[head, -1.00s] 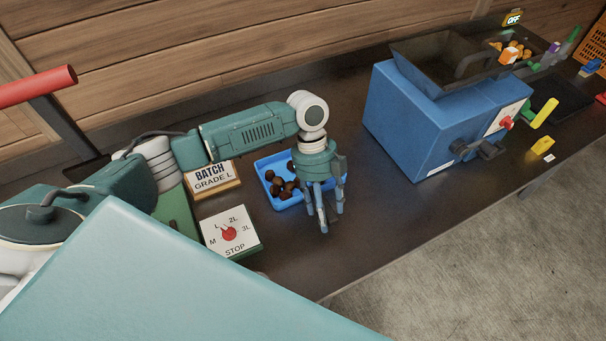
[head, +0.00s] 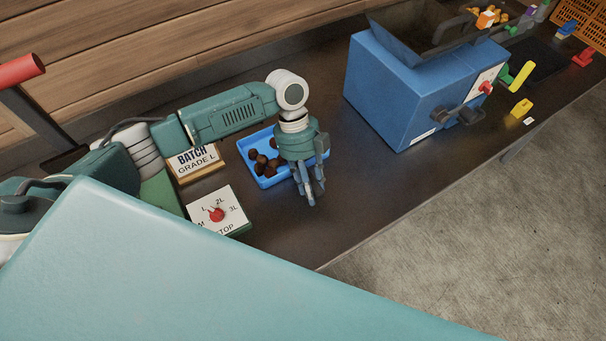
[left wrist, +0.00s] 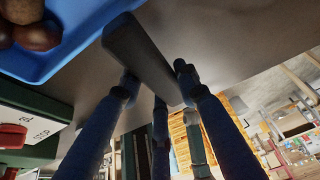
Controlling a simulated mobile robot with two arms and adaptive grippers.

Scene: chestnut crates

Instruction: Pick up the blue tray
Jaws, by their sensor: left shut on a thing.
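The blue tray (head: 273,178) lies on the dark bench in the head view, with several brown chestnuts (head: 262,164) in it. My left gripper (head: 311,201) points down at the tray's right side, with its fingers close together. My left gripper covers part of the tray's right end. In the left wrist view the tray (left wrist: 82,30) shows at upper left with chestnuts (left wrist: 35,30). A dark grey bar (left wrist: 138,48), which looks like the tray's handle, reaches from the tray's edge to between my fingers. My right gripper is not in view.
A "BATCH GRADE L" sign (head: 196,161) and a white dial box (head: 227,220) stand left of the tray. A large blue machine (head: 400,95) stands to the right. Bare bench lies between tray and machine.

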